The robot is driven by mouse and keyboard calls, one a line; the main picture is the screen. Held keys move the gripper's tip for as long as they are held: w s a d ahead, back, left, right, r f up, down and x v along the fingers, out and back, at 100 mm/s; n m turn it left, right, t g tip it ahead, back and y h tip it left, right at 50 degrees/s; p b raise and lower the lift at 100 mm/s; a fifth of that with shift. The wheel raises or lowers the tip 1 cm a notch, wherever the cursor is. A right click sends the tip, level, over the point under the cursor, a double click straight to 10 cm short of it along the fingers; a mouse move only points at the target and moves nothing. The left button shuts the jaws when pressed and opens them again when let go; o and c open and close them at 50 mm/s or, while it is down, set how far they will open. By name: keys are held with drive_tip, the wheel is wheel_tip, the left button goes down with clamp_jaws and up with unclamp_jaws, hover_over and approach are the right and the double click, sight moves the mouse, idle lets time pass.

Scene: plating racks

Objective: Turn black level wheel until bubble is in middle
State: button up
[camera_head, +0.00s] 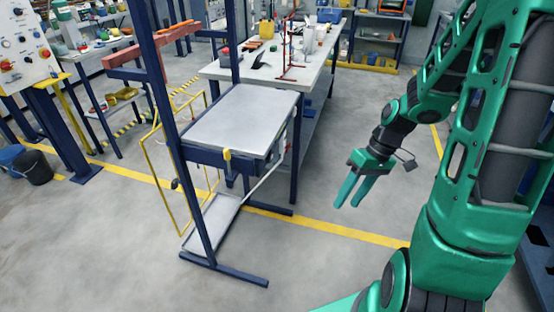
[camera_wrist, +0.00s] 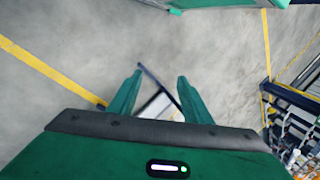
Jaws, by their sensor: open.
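My gripper (camera_head: 348,203) is open and empty, held in the air right of the blue rack (camera_head: 187,215), its two green fingers pointing down. It is well apart from the rack. In the wrist view the open fingers (camera_wrist: 160,77) frame floor and part of a dark blue frame with a pale panel. I cannot make out a bubble level in either view. A small dark knob-like part (camera_head: 174,184) shows at the rack's left post, but I cannot tell whether it is the black level wheel. A yellow part (camera_head: 227,154) sits at the front edge of the rack's grey plate (camera_head: 235,110).
A long white workbench (camera_head: 275,68) with tools and bottles stands behind the rack. A control panel (camera_head: 22,48) stands at the left, with a black bucket (camera_head: 37,167) near it. Grey floor (camera_head: 330,275) with yellow lines is clear between my arm and the rack.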

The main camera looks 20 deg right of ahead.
drive_tip(key=w+a+f+n+t+y, duration=0.1)
drive_tip(key=w+a+f+n+y, duration=0.15)
drive_tip(key=w+a+f, duration=0.2)
drive_tip(key=m+t+y, duration=0.2)
drive_tip(key=t+y, duration=0.6)
drive_tip(key=t, duration=0.2)
approach(272, 157)
drive_tip(key=x, duration=0.8)
drive_tip(key=shift+s, duration=0.1)
drive_tip(key=shift+c, duration=0.4)
drive_tip(key=c, duration=0.7)
